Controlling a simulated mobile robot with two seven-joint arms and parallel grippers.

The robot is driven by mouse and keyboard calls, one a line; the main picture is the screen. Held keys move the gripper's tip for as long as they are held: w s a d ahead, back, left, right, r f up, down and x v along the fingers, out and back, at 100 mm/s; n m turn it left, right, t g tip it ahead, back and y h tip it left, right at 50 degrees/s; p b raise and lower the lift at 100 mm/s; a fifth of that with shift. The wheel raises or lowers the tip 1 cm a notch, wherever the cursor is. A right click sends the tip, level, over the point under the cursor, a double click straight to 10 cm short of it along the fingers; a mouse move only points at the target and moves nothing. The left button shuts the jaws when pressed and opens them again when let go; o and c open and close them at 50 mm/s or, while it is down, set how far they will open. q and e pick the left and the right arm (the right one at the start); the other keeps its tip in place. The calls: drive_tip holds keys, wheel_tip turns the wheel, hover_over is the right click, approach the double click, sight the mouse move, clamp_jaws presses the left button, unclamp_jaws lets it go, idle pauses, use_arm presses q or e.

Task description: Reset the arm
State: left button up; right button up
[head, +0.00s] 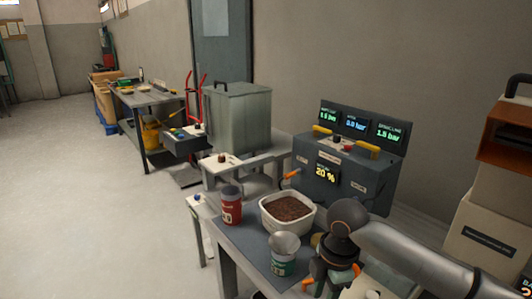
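My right arm comes in from the right edge, over the front of the work table (238,250). Its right gripper (331,284) hangs downward at the bottom of the head view, right of a metal cup with a green label (283,262). The fingers are small and partly cut off by clutter and the frame edge, so I cannot tell whether they are open or shut or hold anything. My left gripper is not in view.
A white tub of brown material (288,208) and a red can (231,208) stand on the table. Behind them is a grey control box (330,175) with lit displays. Orange-and-beige boxes (490,215) stand at the right. Open floor (80,200) lies to the left.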

drive_tip(key=s+a+f+m+t+y, duration=0.25)
drive_tip(key=a+f+m, duration=0.2)
drive_tip(key=f, duration=0.25)
drive_tip(key=s+a+f+m+t+y, duration=0.1)
drive_tip(key=a+f+m+t+y, duration=0.1)
drive_tip(key=a+f+m+y, duration=0.45)
drive_tip(key=s+d+f+m+t+h, duration=0.2)
drive_tip(key=s+d+f+m+h, duration=0.1)
drive_tip(key=s+d+f, duration=0.2)
drive_tip(key=s+d+f+m+t+h, duration=0.2)
drive_tip(key=s+d+f+m+h, duration=0.2)
drive_tip(key=s+d, duration=0.5)
drive_tip(key=shift+s+d+f+m+t, duration=0.15)
drive_tip(key=shift+d+f+m+t, duration=0.2)
drive_tip(key=shift+d+f, duration=0.7)
drive_tip(key=shift+o, duration=0.5)
drive_tip(key=shift+d+r, duration=0.15)
drive_tip(key=shift+r, duration=0.1)
